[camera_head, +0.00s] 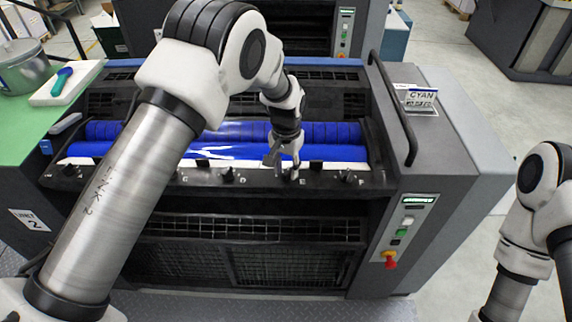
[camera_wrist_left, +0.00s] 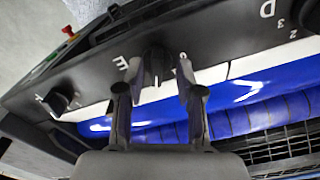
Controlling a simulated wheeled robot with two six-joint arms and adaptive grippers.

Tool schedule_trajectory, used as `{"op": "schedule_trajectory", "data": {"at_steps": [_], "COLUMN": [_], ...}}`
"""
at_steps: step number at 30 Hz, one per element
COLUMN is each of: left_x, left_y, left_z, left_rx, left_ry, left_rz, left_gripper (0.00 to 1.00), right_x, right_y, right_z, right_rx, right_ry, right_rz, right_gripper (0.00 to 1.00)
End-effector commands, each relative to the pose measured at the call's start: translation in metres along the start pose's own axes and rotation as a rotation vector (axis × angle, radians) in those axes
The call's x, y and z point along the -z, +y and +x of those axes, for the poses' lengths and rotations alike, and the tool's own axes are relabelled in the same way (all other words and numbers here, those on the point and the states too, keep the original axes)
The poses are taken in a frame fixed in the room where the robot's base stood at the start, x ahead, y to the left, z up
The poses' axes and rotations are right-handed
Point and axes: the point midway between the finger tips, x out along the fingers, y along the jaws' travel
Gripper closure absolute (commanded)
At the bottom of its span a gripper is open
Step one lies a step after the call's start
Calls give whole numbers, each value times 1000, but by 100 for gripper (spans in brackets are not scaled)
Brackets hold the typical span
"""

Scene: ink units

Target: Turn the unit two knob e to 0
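Knob E (camera_wrist_left: 157,66) is a small dark knob on the black front rail of unit two, beside the white letter E in the left wrist view. My left gripper (camera_wrist_left: 156,72) is open, with one finger on each side of the knob and a visible gap to it. In the head view my left gripper (camera_head: 281,168) reaches down to the rail, near the letter E, and mostly hides the knob. Part of the white scale by the knob is covered by a finger, so the setting is not readable. The right gripper is out of view.
Another knob (camera_wrist_left: 62,98) sits along the rail in the left wrist view. Blue ink rollers (camera_head: 330,153) lie behind the rail. A side panel with a red emergency knob (camera_head: 390,260) and a black handle (camera_head: 393,110) stand to the right. A green table (camera_head: 30,130) is at left.

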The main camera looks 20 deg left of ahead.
Motion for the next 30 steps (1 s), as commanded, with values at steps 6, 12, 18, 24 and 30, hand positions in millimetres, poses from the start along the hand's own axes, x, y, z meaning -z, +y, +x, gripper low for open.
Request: {"op": "schedule_trajectory", "data": {"at_steps": [6, 12, 18, 24, 30], "left_x": [0, 0, 0, 0, 0], "left_y": [0, 0, 0, 0, -1], "left_z": [0, 0, 0, 0, 1], "left_rx": [0, 0, 0, 0, 0], "left_ry": [0, 0, -1, -1, -1], "left_rz": [0, 0, -19, -92, -231], "left_gripper": [100, 100, 100, 100, 100], "right_x": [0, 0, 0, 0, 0], "right_y": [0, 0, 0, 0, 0], "right_z": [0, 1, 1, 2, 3], "right_rx": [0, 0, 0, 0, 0], "right_ry": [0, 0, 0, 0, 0], "right_rz": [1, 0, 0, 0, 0], "right_gripper": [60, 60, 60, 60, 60]}}
